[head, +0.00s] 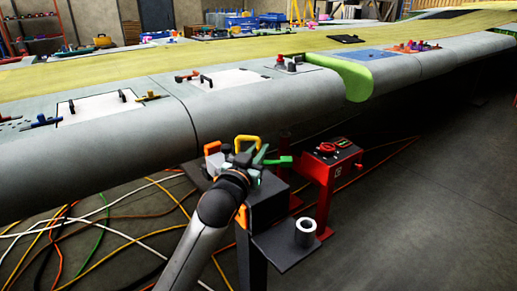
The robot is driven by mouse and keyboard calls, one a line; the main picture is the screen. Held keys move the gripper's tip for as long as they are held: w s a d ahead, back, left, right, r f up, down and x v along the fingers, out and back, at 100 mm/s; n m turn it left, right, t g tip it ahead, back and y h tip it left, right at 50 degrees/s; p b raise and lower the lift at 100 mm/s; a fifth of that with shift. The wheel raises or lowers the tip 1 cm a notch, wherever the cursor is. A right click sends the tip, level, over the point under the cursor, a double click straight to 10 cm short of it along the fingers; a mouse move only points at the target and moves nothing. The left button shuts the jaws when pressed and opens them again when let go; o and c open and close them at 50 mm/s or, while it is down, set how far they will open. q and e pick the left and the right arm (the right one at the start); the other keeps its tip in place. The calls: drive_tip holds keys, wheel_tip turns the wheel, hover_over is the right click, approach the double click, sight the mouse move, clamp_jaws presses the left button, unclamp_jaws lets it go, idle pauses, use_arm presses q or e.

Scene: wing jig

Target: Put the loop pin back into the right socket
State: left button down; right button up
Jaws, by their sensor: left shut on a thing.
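A yellow loop (247,139), which looks like the handle of the loop pin, stands up at the fingers of my left gripper (251,157). The gripper is shut on it, over a dark block (268,188) on a stand. The pin's lower part is hidden by the gripper. An orange handle (212,147) shows just left of the gripper and a green one (281,161) just right. The sockets are hidden behind the gripper and wrist, so I cannot tell whether the pin is in one. My right gripper is not in view.
A dark side shelf (281,252) carries a pale hollow cylinder (305,232). A red stand (330,165) is close on the right. The long grey wing (150,143) runs behind the block. Cables (110,235) lie on the floor at left; the floor at right is mostly clear.

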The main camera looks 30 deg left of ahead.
use_arm(q)
drive_tip(key=c, duration=0.9)
unclamp_jaws()
drive_tip(key=shift+r, duration=0.1)
drive_tip(key=shift+r, duration=0.15)
drive_tip(key=shift+r+p, duration=0.35)
drive_tip(key=shift+r, duration=0.2)
drive_tip(key=s, duration=0.4)
drive_tip(key=s+d, duration=0.1)
drive_tip(key=s, duration=0.3)
drive_tip(key=s+d, duration=0.1)
drive_tip(key=s, duration=0.2)
drive_tip(key=shift+s+d+f+p, duration=0.15)
drive_tip(key=shift+s+p, duration=0.2)
drive_tip(key=shift+s, duration=0.05)
